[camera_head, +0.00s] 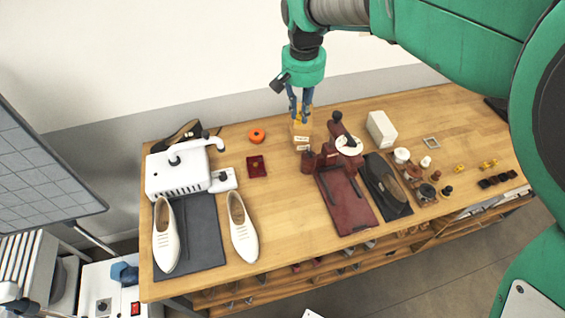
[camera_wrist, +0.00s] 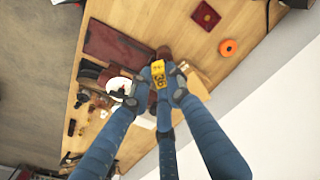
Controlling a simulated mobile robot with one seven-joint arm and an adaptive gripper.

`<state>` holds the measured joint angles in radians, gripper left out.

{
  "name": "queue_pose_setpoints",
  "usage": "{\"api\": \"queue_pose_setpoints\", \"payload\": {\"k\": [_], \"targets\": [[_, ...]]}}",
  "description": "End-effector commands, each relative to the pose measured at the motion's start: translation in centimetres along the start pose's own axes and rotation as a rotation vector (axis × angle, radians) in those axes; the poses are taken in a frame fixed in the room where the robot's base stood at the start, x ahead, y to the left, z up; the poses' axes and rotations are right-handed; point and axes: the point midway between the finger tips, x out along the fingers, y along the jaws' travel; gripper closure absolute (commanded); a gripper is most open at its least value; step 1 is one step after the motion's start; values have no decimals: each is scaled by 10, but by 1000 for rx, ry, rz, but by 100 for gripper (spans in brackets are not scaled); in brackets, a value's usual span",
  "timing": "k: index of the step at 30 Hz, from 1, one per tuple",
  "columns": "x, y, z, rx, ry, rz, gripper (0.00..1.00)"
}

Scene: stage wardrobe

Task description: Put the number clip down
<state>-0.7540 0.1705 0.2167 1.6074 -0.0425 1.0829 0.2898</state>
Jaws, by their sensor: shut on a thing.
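The number clip (camera_wrist: 158,75) is small and yellow with dark digits, and my gripper (camera_wrist: 162,88) is shut on it in the wrist view. In the head view my gripper (camera_head: 299,108) points down over the back middle of the table, with the clip (camera_head: 299,119) only partly visible at the fingertips. A tan box (camera_head: 301,136) with a pale label shows just below the fingers. I cannot tell whether the clip touches it.
The wooden table (camera_head: 285,235) carries a dark red stand (camera_head: 345,199) right of the gripper, an orange ring (camera_head: 257,135) and a red square tray (camera_head: 257,167) to the left. White shoes (camera_head: 242,227) stand front left. A white box (camera_head: 381,129) stands back right.

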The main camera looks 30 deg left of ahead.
Motion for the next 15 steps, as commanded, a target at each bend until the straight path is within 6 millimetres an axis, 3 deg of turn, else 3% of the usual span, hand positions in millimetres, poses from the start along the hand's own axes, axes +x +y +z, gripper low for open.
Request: {"api": "queue_pose_setpoints", "payload": {"k": [5, 15], "targets": [[0, -13, 20, 101, -4, 8, 95], [93, -14, 27, 107, -12, 12, 95]]}}
